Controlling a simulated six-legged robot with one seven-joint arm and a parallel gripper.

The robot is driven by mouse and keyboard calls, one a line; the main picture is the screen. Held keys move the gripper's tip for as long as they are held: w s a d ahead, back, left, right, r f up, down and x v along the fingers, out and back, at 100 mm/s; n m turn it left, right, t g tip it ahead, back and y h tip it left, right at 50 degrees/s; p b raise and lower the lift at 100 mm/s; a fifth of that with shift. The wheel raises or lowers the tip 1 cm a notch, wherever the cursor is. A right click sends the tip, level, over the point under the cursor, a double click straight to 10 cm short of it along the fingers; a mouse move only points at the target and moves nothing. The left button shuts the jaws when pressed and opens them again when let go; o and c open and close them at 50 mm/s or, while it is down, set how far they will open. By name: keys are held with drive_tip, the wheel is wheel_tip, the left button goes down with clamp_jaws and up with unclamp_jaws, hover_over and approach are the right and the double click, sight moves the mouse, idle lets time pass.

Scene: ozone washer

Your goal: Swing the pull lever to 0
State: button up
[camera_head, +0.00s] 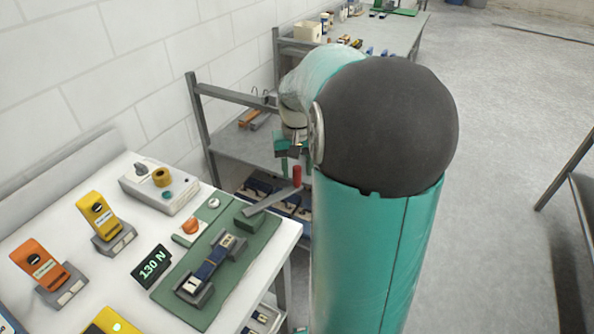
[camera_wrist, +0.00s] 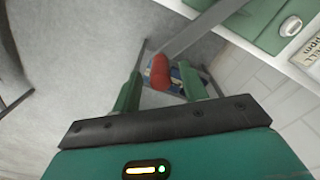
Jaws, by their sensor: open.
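The pull lever (camera_head: 268,201) is a flat grey bar that reaches out from a dark green block (camera_head: 250,216) on the green test plate (camera_head: 222,292), past the table's edge. A red knob (camera_head: 297,175) stands upright at its free end. My gripper (camera_head: 296,163) is above the knob, its green fingers pointing down and apart. In the wrist view the red knob (camera_wrist: 160,73) shows between and beyond the two open fingertips (camera_wrist: 158,78), and the lever bar (camera_wrist: 205,30) runs to the upper right. Whether the fingers overlap the knob in height I cannot tell.
A display (camera_head: 152,266) reads "130 N". Orange (camera_head: 40,264) and yellow (camera_head: 97,214) devices and a grey control box (camera_head: 160,186) stand on the white table. A grey shelf (camera_head: 240,148) with blue bins is behind the lever. Open floor lies to the right.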

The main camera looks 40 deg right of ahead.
drive_tip(key=shift+f, duration=0.65)
clamp_jaws()
drive_tip(key=w+a+n, duration=0.1)
drive_tip(key=w+n, duration=0.4)
drive_tip(key=w, duration=0.2)
drive_tip(key=shift+n, duration=0.3)
unclamp_jaws()
